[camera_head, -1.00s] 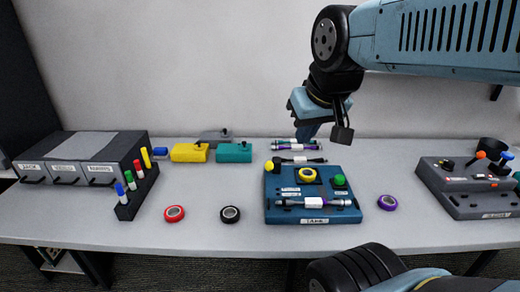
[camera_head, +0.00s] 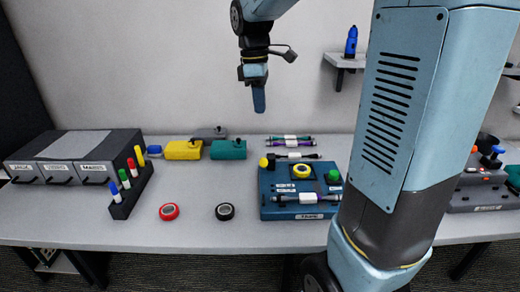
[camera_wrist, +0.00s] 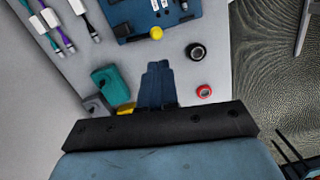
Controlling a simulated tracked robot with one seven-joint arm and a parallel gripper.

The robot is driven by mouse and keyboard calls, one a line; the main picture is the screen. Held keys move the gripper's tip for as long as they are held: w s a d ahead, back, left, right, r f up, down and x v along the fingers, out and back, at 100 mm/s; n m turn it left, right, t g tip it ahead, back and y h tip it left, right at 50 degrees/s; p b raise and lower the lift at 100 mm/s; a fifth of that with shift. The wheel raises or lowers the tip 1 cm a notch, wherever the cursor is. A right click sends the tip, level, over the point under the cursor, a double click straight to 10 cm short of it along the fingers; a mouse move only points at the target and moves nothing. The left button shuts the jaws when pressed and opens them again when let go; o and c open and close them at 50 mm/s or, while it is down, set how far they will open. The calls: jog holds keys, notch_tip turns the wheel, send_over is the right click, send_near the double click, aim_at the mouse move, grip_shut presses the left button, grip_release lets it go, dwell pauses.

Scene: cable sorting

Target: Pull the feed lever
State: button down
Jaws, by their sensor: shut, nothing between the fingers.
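No lever is labelled legibly as the feed lever. A blue fixture (camera_head: 268,207) stands mid-table with a yellow ball knob (camera_head: 264,162) at its left back edge, a yellow ring, a green knob and a white-labelled cable. The fixture (camera_wrist: 137,20) and the yellow knob (camera_wrist: 156,33) also show at the top of the wrist view. A grey station (camera_head: 480,196) at the right has an orange knob (camera_head: 474,149) and a blue knob (camera_head: 498,150); my arm partly hides it. My gripper (camera_head: 259,108) is shut and empty, pointing down, high above the table's back.
Red tape (camera_head: 169,211) and black tape (camera_head: 225,211) lie left of the fixture. Yellow (camera_head: 183,151) and teal (camera_head: 229,150) boxes stand behind. A pen rack (camera_head: 132,190) and drawer unit (camera_head: 75,158) are at the left. Cables (camera_head: 290,138) lie behind the fixture.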

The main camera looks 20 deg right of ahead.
aim_at(263, 161)
jog(key=shift+w+a+f+n+g, duration=0.1)
jog(key=shift+w+f+n+g, duration=0.1)
jog(key=shift+w+n, duration=0.15)
jog(key=shift+w+f+n+g, duration=0.1)
jog(key=shift+w+f+n, duration=0.15)
jog(key=shift+w, duration=0.25)
jog(key=shift+w+a+f+n+g, duration=0.1)
jog(key=shift+w+f+n, duration=0.1)
jog(key=shift+w+n, duration=0.15)
jog(key=f, duration=0.4)
jog(key=s+f, duration=0.1)
jog(key=f, duration=0.4)
jog(key=s+d+f, duration=0.1)
jog(key=f, duration=0.3)
jog(key=shift+d+f, duration=0.1)
jog(key=shift+f, duration=0.3)
